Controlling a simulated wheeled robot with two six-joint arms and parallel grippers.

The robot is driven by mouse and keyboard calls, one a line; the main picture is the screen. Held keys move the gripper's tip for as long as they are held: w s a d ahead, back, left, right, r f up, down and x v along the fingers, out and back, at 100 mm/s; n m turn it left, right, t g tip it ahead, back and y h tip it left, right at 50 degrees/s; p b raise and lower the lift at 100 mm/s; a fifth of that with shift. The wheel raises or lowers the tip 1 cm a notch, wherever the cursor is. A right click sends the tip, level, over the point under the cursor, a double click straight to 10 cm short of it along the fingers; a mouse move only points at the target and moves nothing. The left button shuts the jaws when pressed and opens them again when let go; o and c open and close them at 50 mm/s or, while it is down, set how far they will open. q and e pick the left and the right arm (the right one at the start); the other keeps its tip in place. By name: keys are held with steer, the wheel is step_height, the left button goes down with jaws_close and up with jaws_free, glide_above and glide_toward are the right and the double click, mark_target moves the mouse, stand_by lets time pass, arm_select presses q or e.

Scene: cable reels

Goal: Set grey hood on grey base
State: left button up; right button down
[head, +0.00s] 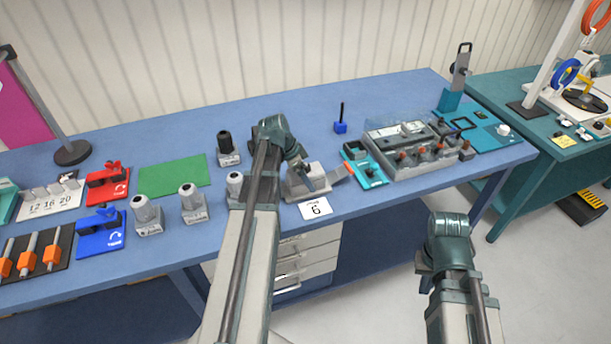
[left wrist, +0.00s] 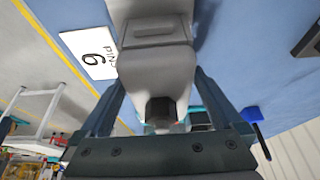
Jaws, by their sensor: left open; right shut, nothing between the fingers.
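A grey block-like piece (head: 299,190), which may be the grey base, stands behind the number 6 card, partly hidden by my left gripper (head: 308,180). In the left wrist view, the open fingers of my left gripper (left wrist: 160,82) lie either side of a pale grey body (left wrist: 155,68) with a dark end; I cannot tell if they touch it. Grey pieces with rounded tops stand to the left: one (head: 147,215), another (head: 193,203) and a third (head: 235,186) beside my left arm. I cannot tell which is the hood. My right gripper (head: 424,267) is shut and empty, off the table's front.
The number 6 card (head: 316,208) lies at the front edge. A dark-topped grey piece (head: 227,150), green mat (head: 174,176), red block (head: 107,185) and blue block (head: 101,234) are left. A teal tray (head: 366,172) and clear-covered fixture (head: 410,145) are right. The back middle is mostly clear.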

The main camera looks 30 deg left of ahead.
arm_select(q)
steer(key=p+v, duration=1.2)
steer(key=v, duration=0.1)
steer(key=shift+r, duration=0.25)
steer(key=s+d+f+n+g+y+b, duration=0.1)
steer(key=s+d, duration=0.3)
steer(key=d, duration=0.7)
steer(key=s+d+f+n+g+y+b, duration=0.1)
steer(key=s+d+f+n+b, duration=0.1)
steer(key=d, duration=0.9)
steer(key=s+d+f+n+g+y+b, duration=0.1)
steer(key=s+d+f, duration=0.4)
steer(key=d, duration=0.7)
steer(key=s+y+b, duration=0.1)
steer(key=b, duration=0.1)
steer(key=shift+s+f+g+b, duration=0.25)
steer(key=shift+s+g+b, duration=0.05)
steer(key=shift+b, duration=0.1)
steer(key=shift+a, duration=0.15)
